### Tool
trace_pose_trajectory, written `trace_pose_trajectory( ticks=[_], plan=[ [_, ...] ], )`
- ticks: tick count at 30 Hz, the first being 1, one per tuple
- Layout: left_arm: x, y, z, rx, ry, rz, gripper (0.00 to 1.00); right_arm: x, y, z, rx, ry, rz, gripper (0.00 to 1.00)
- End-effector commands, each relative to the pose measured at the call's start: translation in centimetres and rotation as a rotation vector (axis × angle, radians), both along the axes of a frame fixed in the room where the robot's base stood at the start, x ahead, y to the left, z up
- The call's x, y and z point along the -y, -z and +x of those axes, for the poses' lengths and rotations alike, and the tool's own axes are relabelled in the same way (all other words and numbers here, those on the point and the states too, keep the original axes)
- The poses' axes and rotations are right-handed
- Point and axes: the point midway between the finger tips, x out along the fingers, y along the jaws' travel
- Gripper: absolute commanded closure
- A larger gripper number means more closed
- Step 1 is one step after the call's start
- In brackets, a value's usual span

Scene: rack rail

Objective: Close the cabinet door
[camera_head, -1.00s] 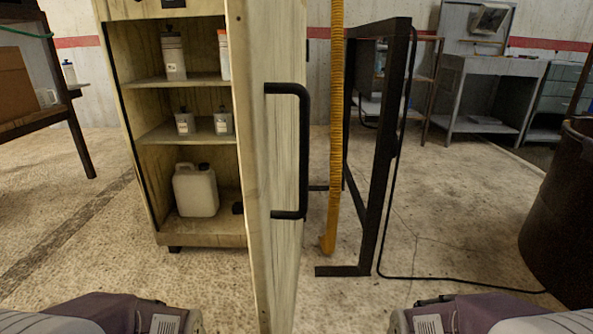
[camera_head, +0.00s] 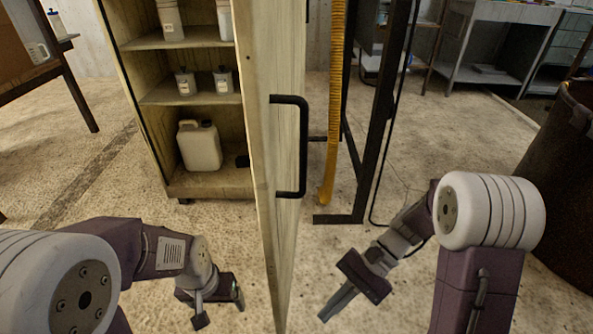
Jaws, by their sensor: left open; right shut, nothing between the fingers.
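The cabinet (camera_head: 162,88) is pale, worn wood with open shelves, standing left of centre. Its door (camera_head: 262,70) is wide open, swung out towards me and seen nearly edge-on. A black bar handle (camera_head: 303,148) is on the door's right-hand face. My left gripper (camera_head: 221,313) is open and empty, low on the left side of the door, in front of the cabinet. My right gripper (camera_head: 335,305) is shut and empty, low on the right side of the door, below the handle and apart from it.
Bottles (camera_head: 171,20) and a white jug (camera_head: 200,146) stand on the cabinet shelves. A black metal frame (camera_head: 378,150) and a yellow hose (camera_head: 334,120) stand right of the door. A dark barrel (camera_head: 565,160) is at far right. A table (camera_head: 75,85) is at left.

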Motion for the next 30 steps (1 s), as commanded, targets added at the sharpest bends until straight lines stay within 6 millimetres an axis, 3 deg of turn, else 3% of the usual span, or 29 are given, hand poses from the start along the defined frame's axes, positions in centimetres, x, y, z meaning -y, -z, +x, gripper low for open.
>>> trace_pose_trajectory(
  ticks=[1,6,11,15,20,26,30],
  plan=[
    [0.0,-4.9,0.0,0.000,0.000,0.000,0.18,-0.2,-4.9,1.1,-0.065,0.068,0.065,1.00],
    [0.0,-14.4,0.0,0.000,0.000,0.000,0.18,0.7,-14.0,5.7,-0.254,0.327,0.308,1.00],
    [0.0,-23.0,0.0,0.000,0.000,0.000,0.18,3.7,-19.5,8.8,-0.375,0.559,0.467,1.00],
    [0.0,-28.3,0.0,0.000,0.000,0.000,0.18,5.8,-21.5,8.5,-0.463,0.686,0.522,1.00],
    [0.0,-30.7,0.0,0.000,0.000,0.000,0.18,6.9,-22.6,7.8,-0.509,0.752,0.554,1.00],
    [0.0,-30.4,0.0,-0.001,0.000,0.000,0.18,7.1,-22.4,7.9,-0.506,0.761,0.556,1.00],
    [0.0,-30.2,0.0,-0.001,0.000,0.000,0.18,5.8,-22.3,8.0,-0.508,0.756,0.554,1.00]
  ],
)
